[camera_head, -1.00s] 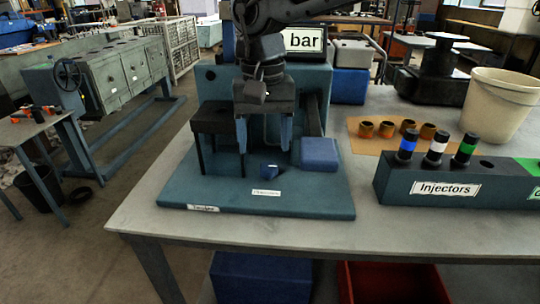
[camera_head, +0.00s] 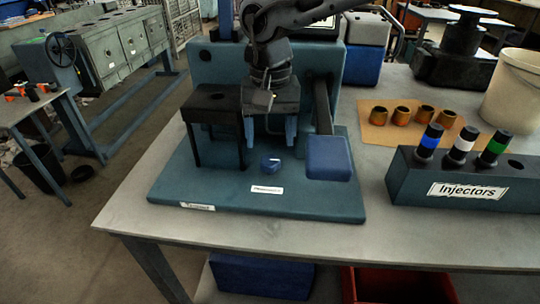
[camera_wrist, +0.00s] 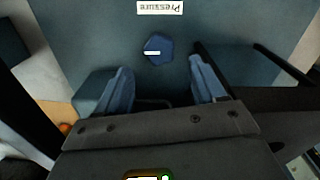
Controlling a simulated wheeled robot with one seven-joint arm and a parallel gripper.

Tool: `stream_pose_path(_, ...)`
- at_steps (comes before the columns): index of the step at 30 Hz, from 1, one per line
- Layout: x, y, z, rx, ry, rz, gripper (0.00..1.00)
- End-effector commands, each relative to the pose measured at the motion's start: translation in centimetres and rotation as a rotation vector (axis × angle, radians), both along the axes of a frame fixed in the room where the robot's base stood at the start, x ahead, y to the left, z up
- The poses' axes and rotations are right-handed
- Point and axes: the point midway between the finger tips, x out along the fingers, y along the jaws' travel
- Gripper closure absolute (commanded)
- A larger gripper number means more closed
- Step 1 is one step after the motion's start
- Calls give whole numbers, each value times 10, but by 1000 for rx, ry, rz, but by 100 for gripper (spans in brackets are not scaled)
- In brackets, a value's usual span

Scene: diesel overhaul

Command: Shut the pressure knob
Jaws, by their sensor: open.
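The pressure knob (camera_head: 270,164) is a small blue faceted knob on the flat blue base plate of the tester (camera_head: 215,190), behind a white label. In the wrist view the knob (camera_wrist: 158,49) shows a short white mark pointing left, with the "Pressure" label (camera_wrist: 160,8) upside down above it. My gripper (camera_head: 270,140) points down over the plate, behind and above the knob, its fingers apart and empty. In the wrist view my gripper (camera_wrist: 159,66) has one finger to either side of the knob's line; the knob lies just beyond the tips, apparently untouched.
A black stand (camera_head: 213,102) is close left of my gripper. A blue block (camera_head: 328,158) below a dark lever (camera_head: 323,105) is close right. The injector rack (camera_head: 450,180) and brass rings on a brown mat (camera_head: 372,133) lie farther right.

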Motion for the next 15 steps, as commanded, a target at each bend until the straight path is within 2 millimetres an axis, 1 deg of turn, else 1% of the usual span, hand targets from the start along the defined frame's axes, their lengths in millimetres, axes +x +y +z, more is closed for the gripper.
stream_pose_path(3,-1,1,-23,0,2,1,31)
stream_pose_path(9,-1,1,-52,0,1,0,31)
stream_pose_path(15,0,0,-65,1,-1,0,31)
